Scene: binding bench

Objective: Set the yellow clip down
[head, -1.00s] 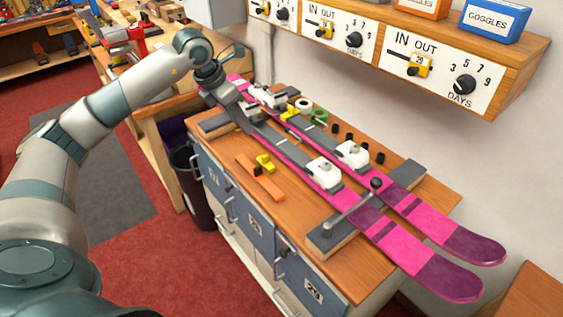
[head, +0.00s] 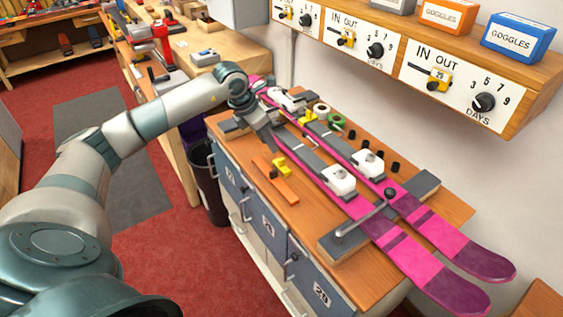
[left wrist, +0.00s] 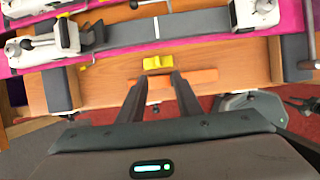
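The yellow clip (head: 282,167) lies on the wooden bench top, between the near pink ski and an orange strip (head: 275,184). In the left wrist view the clip (left wrist: 158,63) is just beyond my fingertips, with the orange strip (left wrist: 203,77) partly behind the fingers. My left gripper (left wrist: 159,76) is open, its two fingers apart with nothing held between them. In the head view my left gripper (head: 272,145) is low over the bench beside the near ski, close to the clip. Whether it touches the clip cannot be told. My right gripper is out of view.
Two pink skis (head: 435,265) with white bindings lie across the bench on grey supports (head: 345,241). Tape rolls (head: 336,121) and several small black pieces lie behind. A bar with a black knob (head: 389,193) stands at the right. A black bin (head: 204,165) stands left.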

